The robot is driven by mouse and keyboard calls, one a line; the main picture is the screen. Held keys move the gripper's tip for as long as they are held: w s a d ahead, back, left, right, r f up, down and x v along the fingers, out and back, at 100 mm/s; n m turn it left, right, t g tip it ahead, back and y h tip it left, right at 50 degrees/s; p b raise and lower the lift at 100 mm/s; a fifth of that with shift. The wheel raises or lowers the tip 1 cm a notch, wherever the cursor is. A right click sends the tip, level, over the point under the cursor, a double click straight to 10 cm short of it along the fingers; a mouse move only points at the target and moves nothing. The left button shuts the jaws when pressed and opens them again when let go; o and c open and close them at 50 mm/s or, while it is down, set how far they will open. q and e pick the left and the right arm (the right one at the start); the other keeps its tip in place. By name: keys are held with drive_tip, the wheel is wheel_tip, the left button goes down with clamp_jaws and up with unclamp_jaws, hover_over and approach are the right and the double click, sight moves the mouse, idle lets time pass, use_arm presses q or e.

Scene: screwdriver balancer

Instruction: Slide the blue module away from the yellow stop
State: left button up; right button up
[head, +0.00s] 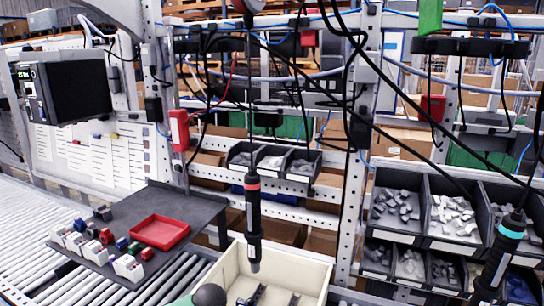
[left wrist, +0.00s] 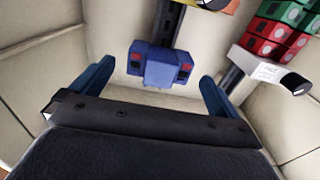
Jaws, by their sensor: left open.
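In the left wrist view the blue module (left wrist: 160,66) sits on a dark rail (left wrist: 168,22) inside a cream bin. A bit of the yellow stop (left wrist: 233,4) shows at the top edge, just right of the rail; most of it is cut off. My left gripper (left wrist: 158,76) is open, with one blue finger on each side of the blue module. Gaps show between the fingers and the module, and it appears not gripped. In the head view the bin (head: 228,268) stands at the bottom centre with dark rails in it; the blue module cannot be made out there. My right gripper is out of view.
A second rail with red and green modules (left wrist: 275,42) and a white end piece (left wrist: 268,72) lies to the right in the left wrist view. Bin walls are close around. A hanging screwdriver (head: 253,220) is above the bin. A red tray (head: 160,232) stands to the left.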

use_arm(q)
wheel_tip(320, 180, up, 12)
drive_tip(key=p, duration=0.3)
drive_tip(key=shift+w+d, duration=0.15)
drive_tip(key=shift+w, duration=0.25)
